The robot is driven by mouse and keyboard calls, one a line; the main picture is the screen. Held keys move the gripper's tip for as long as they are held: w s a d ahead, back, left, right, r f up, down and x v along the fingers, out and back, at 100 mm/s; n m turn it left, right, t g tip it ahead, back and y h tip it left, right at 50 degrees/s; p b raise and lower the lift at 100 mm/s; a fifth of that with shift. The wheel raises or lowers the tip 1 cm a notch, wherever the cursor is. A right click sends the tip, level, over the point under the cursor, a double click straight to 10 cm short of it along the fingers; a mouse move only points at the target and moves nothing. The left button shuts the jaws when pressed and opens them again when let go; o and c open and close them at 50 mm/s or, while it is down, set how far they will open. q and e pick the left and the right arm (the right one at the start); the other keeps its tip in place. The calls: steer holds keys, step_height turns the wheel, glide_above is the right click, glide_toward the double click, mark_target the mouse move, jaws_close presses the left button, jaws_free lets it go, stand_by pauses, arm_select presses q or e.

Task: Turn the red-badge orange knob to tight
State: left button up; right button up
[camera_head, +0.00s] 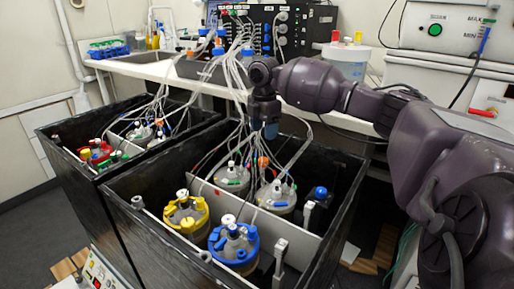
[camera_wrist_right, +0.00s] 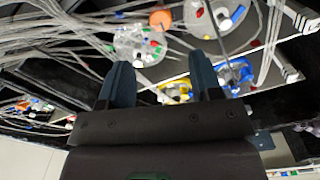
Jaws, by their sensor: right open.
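An orange knob (camera_head: 263,161) shows among the tubes by the back vessels in the front black tub. In the right wrist view an orange round knob (camera_wrist_right: 161,18) shows near the top, ahead of and between the fingers. I cannot make out a red badge on it. My right gripper (camera_head: 270,131) points down above the back of the front tub, over the orange knob and apart from it. In the right wrist view the gripper's two dark blue fingers (camera_wrist_right: 162,68) are spread with nothing between them. My left gripper is not in view.
The front black tub (camera_head: 153,246) holds several clear-lidded vessels, with yellow (camera_head: 186,212) and blue (camera_head: 234,241) collars on the front ones. Many white tubes (camera_head: 240,85) hang close to my right gripper. A second tub (camera_head: 62,165) stands left. A white bench (camera_head: 155,69) runs behind.

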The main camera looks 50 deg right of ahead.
mark_target(263, 159)
step_height(263, 159, down, 10)
steer(key=b, duration=0.2)
steer(key=shift+f+b, duration=0.1)
steer(key=shift+b, duration=0.25)
steer(key=c, duration=0.9)
